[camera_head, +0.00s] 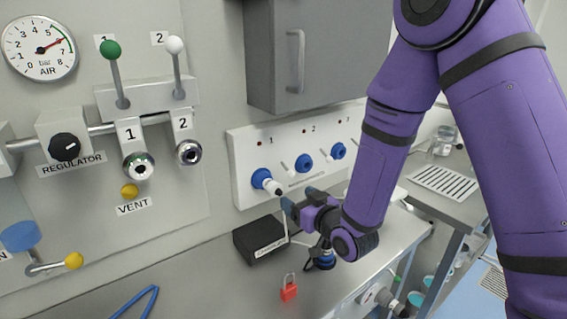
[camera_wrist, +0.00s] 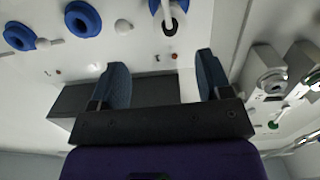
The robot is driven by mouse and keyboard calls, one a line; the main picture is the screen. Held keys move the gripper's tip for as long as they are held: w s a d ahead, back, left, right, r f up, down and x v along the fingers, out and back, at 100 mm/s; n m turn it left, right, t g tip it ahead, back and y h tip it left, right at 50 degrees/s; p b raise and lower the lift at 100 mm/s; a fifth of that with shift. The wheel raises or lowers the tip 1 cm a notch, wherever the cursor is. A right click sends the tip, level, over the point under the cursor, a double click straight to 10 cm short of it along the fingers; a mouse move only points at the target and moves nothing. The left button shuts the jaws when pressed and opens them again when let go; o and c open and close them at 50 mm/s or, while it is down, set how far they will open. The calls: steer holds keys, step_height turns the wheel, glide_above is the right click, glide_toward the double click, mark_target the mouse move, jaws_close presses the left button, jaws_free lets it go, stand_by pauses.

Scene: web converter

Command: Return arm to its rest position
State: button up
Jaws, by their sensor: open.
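My gripper (camera_head: 287,205) is at the end of my purple arm, which reaches in from the upper right over the bench. In the wrist view my gripper (camera_wrist: 160,82) has its two dark blue fingers wide apart with nothing between them. It faces the white socket panel (camera_head: 243,160), close to the leftmost blue socket (camera_head: 260,177) with its white and black plug (camera_head: 273,187). In the wrist view this socket and plug (camera_wrist: 169,14) lie ahead, near the top edge. I cannot tell whether a finger touches anything.
A black box (camera_head: 256,240) sits on the bench below my gripper. A red padlock (camera_head: 289,288) and a blue hook-shaped thing (camera_head: 137,303) lie in front. A grey cabinet (camera_head: 270,60) hangs above. Levers, the regulator (camera_head: 65,147) and a gauge (camera_head: 40,48) fill the left wall.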

steer(key=s+d+r+m+g+h, duration=0.2)
steer(key=d+r+h, duration=0.1)
steer(key=d+r, duration=0.4)
steer(key=s+d+r+m+g+h, duration=0.1)
steer(key=s+d+r+h, duration=0.25)
steer(key=d+r, duration=0.35)
steer(key=s+d+r+m+g+h, duration=0.1)
steer(key=s+d+r+g, duration=0.1)
steer(key=s, duration=0.5)
steer(key=s+d+r+m+g+h, duration=0.1)
steer(key=s+d+r+g, duration=0.1)
steer(key=s, duration=0.6)
steer(key=s+d+r+m+g+h, duration=0.1)
steer(key=s+d+r+g, duration=0.1)
steer(key=s+d, duration=0.4)
steer(key=shift+s+r+m, duration=0.3)
steer(key=shift+s+r, duration=0.35)
steer(key=shift+s, duration=0.6)
